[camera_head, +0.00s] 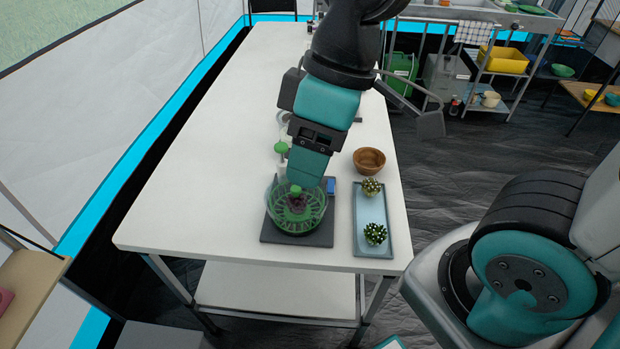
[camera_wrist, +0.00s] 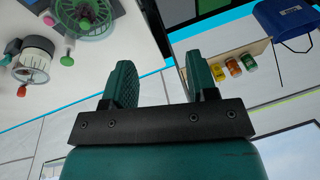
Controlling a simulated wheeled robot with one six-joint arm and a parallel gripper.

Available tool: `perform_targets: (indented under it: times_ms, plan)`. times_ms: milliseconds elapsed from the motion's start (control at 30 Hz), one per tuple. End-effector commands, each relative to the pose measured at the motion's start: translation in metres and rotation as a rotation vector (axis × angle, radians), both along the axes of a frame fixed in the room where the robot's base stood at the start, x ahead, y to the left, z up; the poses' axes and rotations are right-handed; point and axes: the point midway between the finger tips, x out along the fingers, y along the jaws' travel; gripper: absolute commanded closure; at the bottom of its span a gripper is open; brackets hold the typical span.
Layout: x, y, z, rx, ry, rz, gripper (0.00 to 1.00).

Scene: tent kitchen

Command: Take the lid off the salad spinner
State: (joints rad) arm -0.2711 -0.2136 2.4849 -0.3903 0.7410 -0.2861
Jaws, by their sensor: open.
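The salad spinner (camera_head: 312,220) stands at the near end of the white table, a clear bowl with a slotted green top and a green knob (camera_head: 295,190). Something dark red shows near its middle. In the wrist view, part of the spinner (camera_wrist: 98,28) shows at the upper left, cut off by the frame edge. My gripper (camera_head: 306,175) is in front of or above the spinner's back edge in the head view; its fingertips are hard to make out there. In the wrist view, its two teal fingers (camera_wrist: 158,82) are apart with nothing between them.
A dark grey mat (camera_head: 272,237) lies under the spinner. A blue-grey tray (camera_head: 372,207) with two small plants and a wooden bowl (camera_head: 369,160) stand to its right. The table's left side is clear.

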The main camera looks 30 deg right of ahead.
Motion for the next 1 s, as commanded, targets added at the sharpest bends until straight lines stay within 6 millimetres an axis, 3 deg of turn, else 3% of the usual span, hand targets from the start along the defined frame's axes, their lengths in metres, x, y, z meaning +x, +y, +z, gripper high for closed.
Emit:
perform_targets:
  times_ms: [200,400,633,1000]
  plan:
    - [0.072,-0.025,-0.011,-0.156,-0.102,0.446,0.47]
    - [0.116,-0.043,-0.025,-0.252,-0.128,0.787,0.47]
    - [0.130,-0.048,-0.045,-0.280,-0.126,0.923,0.47]
    - [0.129,-0.047,-0.126,-0.279,-0.124,0.925,0.47]
